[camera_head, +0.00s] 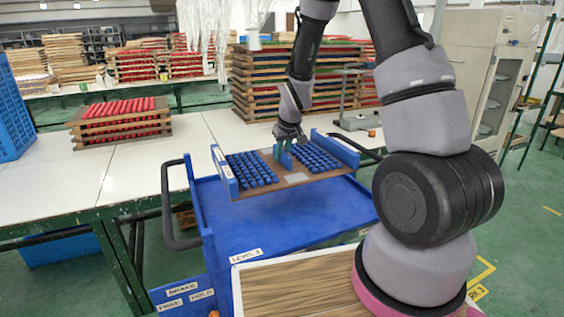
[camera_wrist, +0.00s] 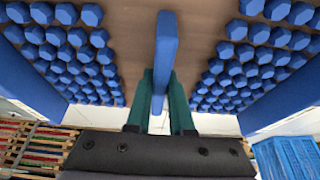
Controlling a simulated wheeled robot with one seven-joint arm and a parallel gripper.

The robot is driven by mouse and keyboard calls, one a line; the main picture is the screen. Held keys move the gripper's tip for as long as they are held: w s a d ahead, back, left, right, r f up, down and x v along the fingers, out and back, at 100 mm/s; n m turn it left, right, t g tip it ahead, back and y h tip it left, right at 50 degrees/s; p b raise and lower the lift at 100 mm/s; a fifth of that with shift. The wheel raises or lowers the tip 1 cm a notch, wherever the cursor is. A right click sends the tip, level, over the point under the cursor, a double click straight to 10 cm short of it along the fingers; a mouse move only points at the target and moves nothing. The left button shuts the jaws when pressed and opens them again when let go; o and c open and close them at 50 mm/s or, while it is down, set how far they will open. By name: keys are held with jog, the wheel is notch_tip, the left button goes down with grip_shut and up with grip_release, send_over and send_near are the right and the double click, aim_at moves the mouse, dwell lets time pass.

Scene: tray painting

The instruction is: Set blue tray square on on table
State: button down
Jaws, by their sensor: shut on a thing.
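The blue tray (camera_head: 297,180) has a brown board base, blue end walls and two blocks of blue pegs, with a bare strip between them. In the head view it is over the blue cart, near the white table (camera_head: 135,165); whether it hangs clear of the cart or touches it is hard to tell. My gripper (camera_head: 283,153) is at the tray's middle. In the wrist view my gripper's green fingers (camera_wrist: 161,100) are shut on the tray's upright blue handle (camera_wrist: 165,50), with pegs on both sides.
The blue cart (camera_head: 265,222) with a black handle stands against the table's front edge. A stack of red-pegged trays (camera_head: 120,118) sits on the table at left, a tall stack (camera_head: 260,85) behind. A blue crate (camera_head: 10,115) is at far left. The table between has free room.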

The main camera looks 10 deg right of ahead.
notch_tip(320, 180, up, 6)
jog(key=shift+r, duration=0.1)
jog(key=shift+a, duration=0.1)
dwell(0.4)
